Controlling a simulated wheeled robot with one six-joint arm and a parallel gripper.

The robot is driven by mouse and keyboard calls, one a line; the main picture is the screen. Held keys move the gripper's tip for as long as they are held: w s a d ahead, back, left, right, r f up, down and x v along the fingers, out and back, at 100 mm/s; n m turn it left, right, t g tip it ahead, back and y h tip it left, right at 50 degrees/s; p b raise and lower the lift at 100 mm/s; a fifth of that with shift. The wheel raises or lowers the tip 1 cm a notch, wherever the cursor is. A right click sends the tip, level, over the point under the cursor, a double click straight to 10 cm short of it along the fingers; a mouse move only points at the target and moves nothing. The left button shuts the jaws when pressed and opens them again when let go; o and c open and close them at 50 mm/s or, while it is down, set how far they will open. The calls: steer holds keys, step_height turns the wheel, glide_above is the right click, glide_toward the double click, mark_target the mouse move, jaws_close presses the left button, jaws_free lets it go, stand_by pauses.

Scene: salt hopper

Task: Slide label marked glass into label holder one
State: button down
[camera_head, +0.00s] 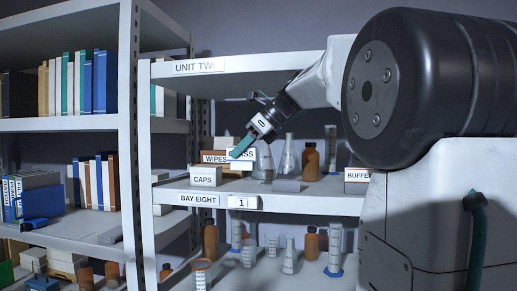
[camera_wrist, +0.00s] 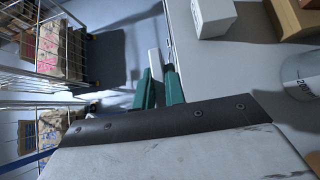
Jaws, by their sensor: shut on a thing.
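My gripper (camera_head: 240,148) has teal fingers and is shut on a white label (camera_head: 248,155). The letters "SS" show on it; a finger hides the rest. In the wrist view, the label (camera_wrist: 154,62) appears nearly edge-on between the fingertips (camera_wrist: 160,82) of my gripper. Label holder one (camera_head: 243,202), marked "1", is on the front edge of the middle shelf, right of the "BAY EIGHT" label. The held label is above the holder and apart from it.
Boxes marked "CAPS" (camera_head: 205,176) and "WIPES" (camera_head: 214,157) stand on the middle shelf behind the front edge. Flasks and a brown bottle (camera_head: 311,162) stand to the right. In the wrist view, a white box (camera_wrist: 213,17) is near the shelf edge. Wire carts (camera_wrist: 60,45) stand beyond it.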

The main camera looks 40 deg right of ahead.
steer(key=shift+w+d, duration=0.15)
steer(key=shift+d, duration=0.2)
steer(key=shift+f, duration=0.1)
steer(key=shift+f, duration=2.8)
steer(key=shift+f, duration=1.8)
steer(key=c, duration=0.9)
jaws_free()
steer(key=shift+r, duration=0.1)
